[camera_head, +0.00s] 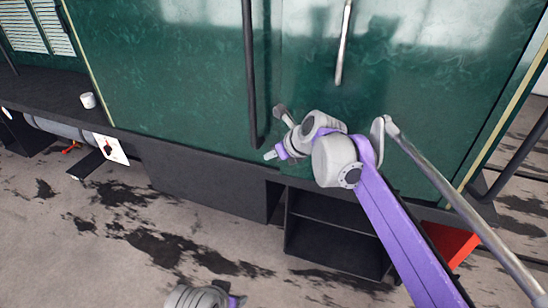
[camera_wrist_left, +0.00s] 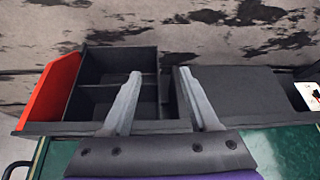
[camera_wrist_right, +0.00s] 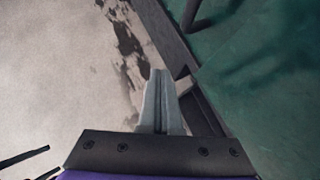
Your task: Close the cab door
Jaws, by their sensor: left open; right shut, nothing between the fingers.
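The dark green cab side (camera_head: 180,70) fills the upper head view. A faint vertical seam separates it from the green panel that looks like the cab door (camera_head: 420,110), with a silver bar handle (camera_head: 343,45). I cannot tell how far the door stands open. My right gripper (camera_head: 269,156) is shut and empty, low in front of the seam, beside the foot of the black handrail (camera_head: 250,80). In the right wrist view its closed fingers (camera_wrist_right: 161,72) point along the green side (camera_wrist_right: 260,80). My left gripper (camera_wrist_left: 158,73) is open and empty above the black step box.
A black step box with open compartments (camera_head: 335,215) sits below the sill, with a red panel (camera_head: 455,243) to its right. A long grey rail (camera_head: 460,205) slants at the right. The stained floor is clear.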

